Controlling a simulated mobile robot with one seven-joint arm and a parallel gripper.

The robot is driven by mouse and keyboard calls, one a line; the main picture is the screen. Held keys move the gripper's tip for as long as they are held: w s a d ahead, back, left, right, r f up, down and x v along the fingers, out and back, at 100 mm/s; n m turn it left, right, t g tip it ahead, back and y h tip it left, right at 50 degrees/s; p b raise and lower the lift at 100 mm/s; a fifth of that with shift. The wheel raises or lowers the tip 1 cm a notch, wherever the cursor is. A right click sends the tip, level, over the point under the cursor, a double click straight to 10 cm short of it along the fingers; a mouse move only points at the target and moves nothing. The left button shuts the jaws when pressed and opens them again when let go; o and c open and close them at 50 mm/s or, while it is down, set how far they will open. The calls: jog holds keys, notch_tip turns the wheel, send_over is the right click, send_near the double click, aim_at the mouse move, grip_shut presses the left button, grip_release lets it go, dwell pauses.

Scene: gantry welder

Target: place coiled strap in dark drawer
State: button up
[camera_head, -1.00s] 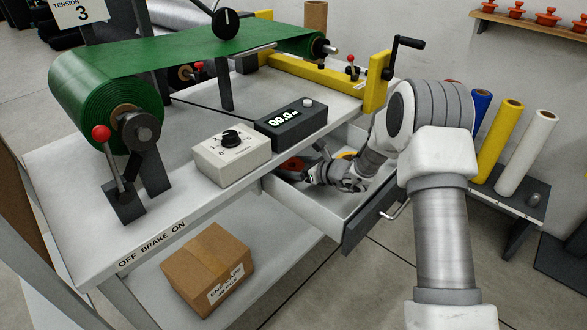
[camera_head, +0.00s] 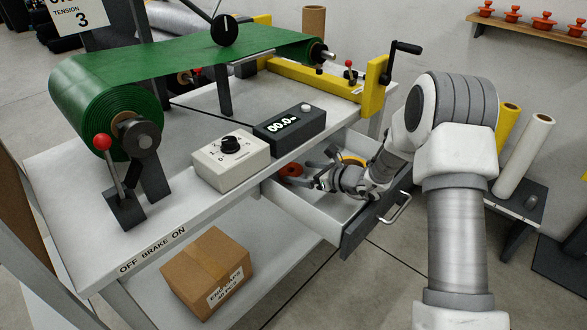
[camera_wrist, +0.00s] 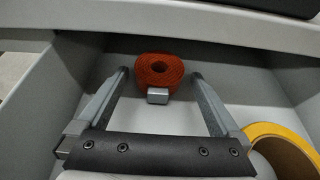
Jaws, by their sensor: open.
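The coiled strap is orange-red with a small grey metal end. In the wrist view the coiled strap (camera_wrist: 158,72) lies in the drawer, ahead of and between my fingertips. It also shows in the head view (camera_head: 291,169), left of my gripper. My gripper (camera_wrist: 160,74) is open and empty, with a finger on either side of the near space; no finger appears to touch the strap. In the head view my gripper (camera_head: 320,175) is inside the open drawer. The drawer (camera_head: 372,228) has a dark front with a metal handle and pale walls.
A yellow tape roll (camera_wrist: 285,150) lies in the drawer at right, near my gripper. The tabletop edge (camera_head: 225,205) overhangs the drawer's back, with a dial box (camera_head: 230,160) and display box (camera_head: 290,130) above. A cardboard box (camera_head: 206,272) sits on the lower shelf.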

jog(key=p+v, duration=0.1)
jog(key=v, duration=0.6)
jog(key=shift+s+d+r, duration=0.15)
jog(key=shift+s+d, duration=0.05)
jog(key=shift+s, duration=0.05)
jog(key=s+a+r+n+g+h, duration=0.2)
jog(key=s+r+n+g, duration=0.3)
jog(key=s+r+n, duration=1.1)
jog(key=s+d+r+n+t+h, duration=0.1)
jog(key=s+d+r+n+h, duration=0.1)
jog(key=s+d+n+h, duration=0.2)
jog(key=s+d+r+n+t+h, duration=0.1)
jog(key=s+d+n+h, duration=0.3)
jog(key=s+d, duration=0.5)
jog(key=s+r+n, duration=0.1)
jog(key=s, duration=0.3)
jog(key=shift+s+d+r+n+h, duration=0.2)
jog(key=shift+s+r+n+h, duration=0.1)
jog(key=shift+r, duration=0.05)
jog(key=shift+r+p, duration=0.1)
jog(key=shift+p, duration=0.2)
notch_tip(320, 180, up, 21)
jog(key=p, duration=2)
jog(key=shift+p, duration=0.35)
